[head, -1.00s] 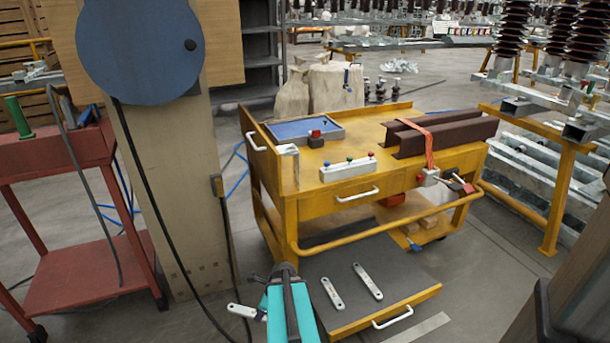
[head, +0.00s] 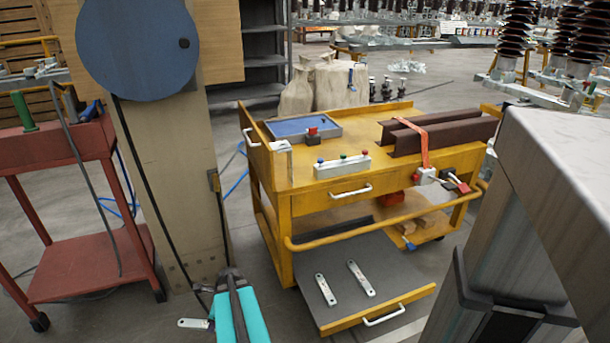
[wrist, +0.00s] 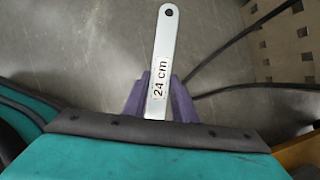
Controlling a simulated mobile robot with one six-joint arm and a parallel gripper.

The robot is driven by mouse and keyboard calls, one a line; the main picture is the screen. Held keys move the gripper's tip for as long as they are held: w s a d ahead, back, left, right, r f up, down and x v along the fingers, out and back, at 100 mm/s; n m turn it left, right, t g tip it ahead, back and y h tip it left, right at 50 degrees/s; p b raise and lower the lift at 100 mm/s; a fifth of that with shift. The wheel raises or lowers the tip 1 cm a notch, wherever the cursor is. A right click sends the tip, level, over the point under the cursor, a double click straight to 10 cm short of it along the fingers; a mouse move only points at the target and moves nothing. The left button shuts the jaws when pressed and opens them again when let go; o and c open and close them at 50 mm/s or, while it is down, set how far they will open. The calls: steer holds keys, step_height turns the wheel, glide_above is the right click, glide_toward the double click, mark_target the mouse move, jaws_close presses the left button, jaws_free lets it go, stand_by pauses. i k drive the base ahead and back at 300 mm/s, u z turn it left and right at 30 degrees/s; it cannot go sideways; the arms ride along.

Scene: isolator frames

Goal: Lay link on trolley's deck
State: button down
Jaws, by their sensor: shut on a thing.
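My gripper (wrist: 160,98) is shut on one end of a flat silver link (wrist: 164,50), marked "24 cm". The link's far end, with a round hole, sticks out past the purple fingers. In the head view my teal gripper (head: 231,278) is low, left of the yellow trolley's pulled-out drawer, with the held link (head: 193,323) jutting left, off the trolley. The yellow trolley (head: 368,130) has a yellow top deck, a lower shelf and a grey drawer. Two more silver links, one shorter (head: 325,290) and one longer (head: 360,278), lie on the grey drawer surface.
The deck holds a blue tray (head: 303,128), a white button box (head: 342,166) and brown beams (head: 440,135) under an orange strap. Bare deck shows between them. A red cart (head: 85,268) and a beige post (head: 175,190) stand left.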

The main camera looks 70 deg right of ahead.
mark_target(322, 155)
steer(key=u, duration=0.1)
steer(key=k, duration=1.65)
steer(key=z, duration=0.8)
steer(key=i, duration=0.9)
steer(key=u, duration=0.15)
